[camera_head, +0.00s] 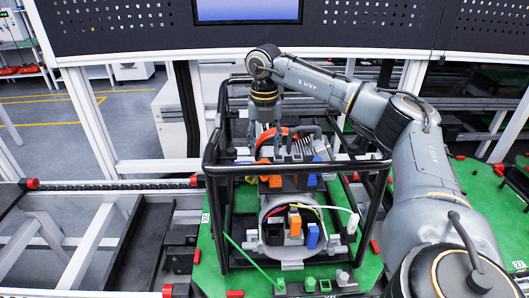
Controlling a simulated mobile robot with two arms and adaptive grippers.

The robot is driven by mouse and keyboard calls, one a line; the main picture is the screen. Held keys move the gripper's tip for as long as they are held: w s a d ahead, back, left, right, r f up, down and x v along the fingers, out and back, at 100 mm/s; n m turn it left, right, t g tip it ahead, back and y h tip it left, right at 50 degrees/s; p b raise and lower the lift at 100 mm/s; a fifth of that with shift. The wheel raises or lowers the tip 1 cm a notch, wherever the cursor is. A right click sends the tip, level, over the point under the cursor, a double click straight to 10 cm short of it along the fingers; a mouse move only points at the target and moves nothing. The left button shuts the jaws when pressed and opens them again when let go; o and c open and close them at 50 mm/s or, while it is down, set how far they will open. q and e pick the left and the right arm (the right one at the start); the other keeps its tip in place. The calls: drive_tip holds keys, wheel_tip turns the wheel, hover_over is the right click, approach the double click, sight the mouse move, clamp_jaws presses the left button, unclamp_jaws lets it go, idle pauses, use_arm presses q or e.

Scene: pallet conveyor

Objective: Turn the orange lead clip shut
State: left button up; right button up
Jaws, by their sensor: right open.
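My right gripper (265,146) points down inside the black tubular cage (212,170), over the rear part of the assembly. Its fingers are apart with nothing visible between them. Just below it are small orange parts (275,180) on a dark block; cage bars partly hide them. Another orange clip-like piece (294,222) stands upright at the front, beside a blue one (312,236) on a round grey housing (273,236). I cannot tell which orange piece is the lead clip, or whether it is turned. My left gripper is not in view.
The cage stands on a green pallet (210,262) on the conveyor. Its upper bars run close around my right gripper. A green lead (245,258) and a white lead (340,209) lie near the front. A dark panel with a screen (247,9) spans the back.

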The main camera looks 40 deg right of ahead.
sight(265, 160)
wheel_tip(265, 160, down, 3)
drive_tip(key=shift+s+a+f+p, duration=0.15)
drive_tip(key=shift+p, duration=0.25)
drive_tip(key=shift+f, duration=0.2)
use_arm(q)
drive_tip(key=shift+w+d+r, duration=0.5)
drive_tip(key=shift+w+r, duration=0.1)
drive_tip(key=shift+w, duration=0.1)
use_arm(e)
clamp_jaws()
